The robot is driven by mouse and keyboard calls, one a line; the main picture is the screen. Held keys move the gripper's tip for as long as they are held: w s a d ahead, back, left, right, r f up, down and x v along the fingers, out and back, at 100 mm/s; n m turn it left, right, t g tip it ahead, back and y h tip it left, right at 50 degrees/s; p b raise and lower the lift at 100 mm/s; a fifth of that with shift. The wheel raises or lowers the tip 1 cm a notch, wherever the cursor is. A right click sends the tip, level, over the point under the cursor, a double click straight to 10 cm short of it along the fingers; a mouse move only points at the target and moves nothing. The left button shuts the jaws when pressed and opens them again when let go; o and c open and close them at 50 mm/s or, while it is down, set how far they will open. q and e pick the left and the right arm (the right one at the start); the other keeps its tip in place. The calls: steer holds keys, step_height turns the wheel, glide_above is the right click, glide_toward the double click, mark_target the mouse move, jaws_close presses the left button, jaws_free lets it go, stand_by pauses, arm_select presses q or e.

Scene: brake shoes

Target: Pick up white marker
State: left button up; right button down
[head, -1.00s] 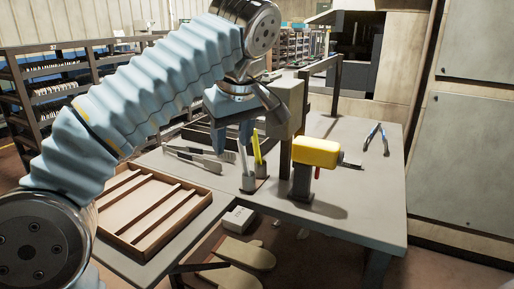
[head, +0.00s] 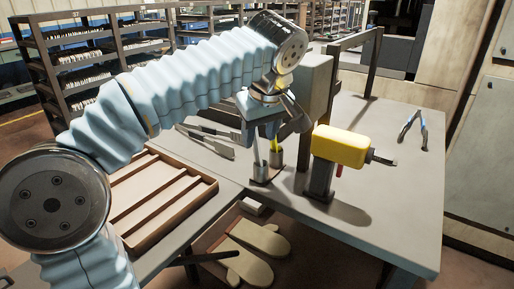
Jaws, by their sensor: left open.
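A white marker (head: 256,150) stands upright in a small grey cup (head: 260,173) on the grey workbench. A yellow marker (head: 275,144) stands in a second cup (head: 277,158) just to its right and behind. My left gripper (head: 260,138) points down from above at the top of the white marker. Its jaws are open, and the marker's upper end appears between or just behind the fingers; I cannot tell which. The gripper hides the tops of both markers. My right gripper is not in view.
A yellow tool on a dark stand (head: 340,147) is close to the right of the cups. A grey box on a post (head: 312,85) stands behind. Long-handled tools (head: 207,143) and a slatted wooden tray (head: 205,196) lie left. Pliers (head: 412,128) lie right; gloves (head: 262,238) lie below.

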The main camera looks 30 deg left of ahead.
mark_target(257, 141)
arm_select(q)
steer(key=x, duration=0.5)
steer(key=shift+s+a, duration=0.1)
steer(key=shift+a, duration=0.05)
jaws_close()
